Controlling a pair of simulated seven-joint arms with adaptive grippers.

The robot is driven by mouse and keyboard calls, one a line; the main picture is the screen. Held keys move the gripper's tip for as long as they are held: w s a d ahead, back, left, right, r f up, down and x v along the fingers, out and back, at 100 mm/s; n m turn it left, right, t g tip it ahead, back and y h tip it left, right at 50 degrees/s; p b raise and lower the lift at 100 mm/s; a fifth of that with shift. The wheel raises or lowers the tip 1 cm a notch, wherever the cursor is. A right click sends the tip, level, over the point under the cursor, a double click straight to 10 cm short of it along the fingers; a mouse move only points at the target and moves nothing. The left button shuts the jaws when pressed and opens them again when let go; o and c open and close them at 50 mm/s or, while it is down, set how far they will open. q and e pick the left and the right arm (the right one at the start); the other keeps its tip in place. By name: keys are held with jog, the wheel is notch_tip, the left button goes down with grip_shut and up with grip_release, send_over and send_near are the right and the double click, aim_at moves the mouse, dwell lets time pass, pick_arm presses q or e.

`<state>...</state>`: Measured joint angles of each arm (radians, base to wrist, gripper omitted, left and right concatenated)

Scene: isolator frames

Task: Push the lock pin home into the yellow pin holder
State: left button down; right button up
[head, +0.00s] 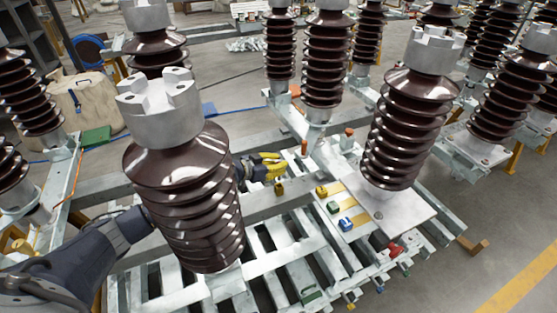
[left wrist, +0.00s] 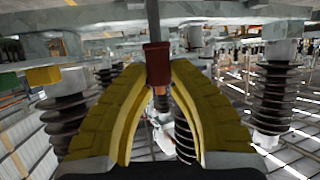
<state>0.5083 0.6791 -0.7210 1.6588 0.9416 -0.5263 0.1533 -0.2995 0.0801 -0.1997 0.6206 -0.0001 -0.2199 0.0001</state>
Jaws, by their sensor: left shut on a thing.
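My left gripper (head: 281,165) reaches from behind the large front insulator, its yellow fingers above the frame. In the left wrist view the gripper (left wrist: 157,68) is shut on the lock pin (left wrist: 157,60), a red-brown grip with a grey rod running out at the picture's top. In the head view the fingers mostly hide the pin. Another yellow block (head: 322,191) is further right. My right gripper is not in view.
The brown front insulator (head: 185,195) stands close to my left arm. Another insulator (head: 405,125) stands to the right. Green (head: 333,207) and blue (head: 346,224) blocks sit on the frame plate. Slatted metal rails (head: 265,265) lie in front; open floor is at right.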

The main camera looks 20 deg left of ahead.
pick_arm(q)
jog(key=shift+f, duration=0.9)
jog(key=shift+f, duration=2.65)
dwell(1.1)
jog(key=c, duration=1.2)
grip_release()
jog(key=shift+o, duration=0.2)
jog(key=v, duration=1.2)
